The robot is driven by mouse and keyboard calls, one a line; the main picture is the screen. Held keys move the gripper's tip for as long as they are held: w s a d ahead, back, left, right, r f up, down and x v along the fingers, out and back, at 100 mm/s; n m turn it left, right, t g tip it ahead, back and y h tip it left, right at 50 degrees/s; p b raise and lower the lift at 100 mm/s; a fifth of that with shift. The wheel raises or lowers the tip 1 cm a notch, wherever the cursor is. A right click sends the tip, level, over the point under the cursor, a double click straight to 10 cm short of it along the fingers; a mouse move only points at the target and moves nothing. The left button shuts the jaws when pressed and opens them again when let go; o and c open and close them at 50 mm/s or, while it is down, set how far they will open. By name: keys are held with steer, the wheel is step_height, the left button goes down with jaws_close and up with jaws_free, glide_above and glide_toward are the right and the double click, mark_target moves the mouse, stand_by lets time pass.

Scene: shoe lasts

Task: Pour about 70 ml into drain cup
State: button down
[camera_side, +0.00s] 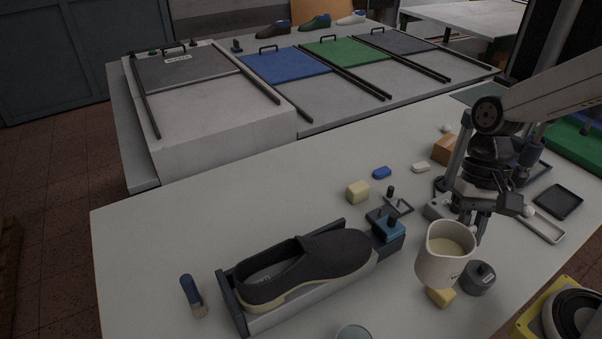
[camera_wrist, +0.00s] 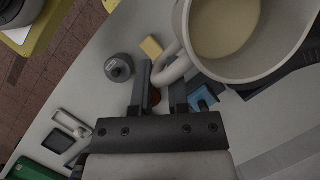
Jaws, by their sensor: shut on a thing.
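A white jug (camera_side: 441,262) with pale cream liquid inside is held above the table, close to upright. My gripper (camera_side: 476,226) is shut on the jug's handle, at the jug's right in the side view. In the wrist view the jug (camera_wrist: 258,68) fills the upper right, and its looped handle (camera_wrist: 168,72) sits between the fingers of my gripper (camera_wrist: 161,92). A clear round cup (camera_side: 354,333) is cut off by the bottom edge of the side view. It may be the drain cup; its contents cannot be told. I see no liquid stream.
A dark shoe (camera_side: 305,263) lies in a holder left of the jug. A yellow block (camera_side: 441,297) and a grey round weight (camera_side: 479,278) are below and beside the jug. A blue-handled brush (camera_side: 191,293) lies farther left.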

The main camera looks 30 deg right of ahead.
mark_target(420, 277)
steer(key=shift+f, duration=7)
steer(key=shift+w+a, duration=0.1)
steer(key=shift+a+r+m+h, duration=0.3)
steer(key=shift+a+h, duration=0.3)
steer(key=shift+h, duration=0.2)
steer(key=a+r+m+h, duration=0.1)
steer(key=a+r+h, duration=0.4)
steer(key=shift+a+r+h+p, duration=0.8)
steer(key=shift+r+h, duration=0.15)
steer(key=shift+h, duration=0.15)
steer(key=shift+w+a+r+m+p, duration=0.1)
steer(key=shift+a+r+m+p, duration=0.15)
steer(key=shift+p, duration=0.25)
steer(key=shift+a+r+m+g+h+p, duration=0.2)
steer(key=shift+a+r+h+p, duration=0.35)
steer(key=shift+h, duration=0.3)
steer(key=shift+a+r+m+g+h+p, duration=0.15)
steer(key=shift+a+r+h+p, duration=0.35)
steer(key=shift+h, duration=0.35)
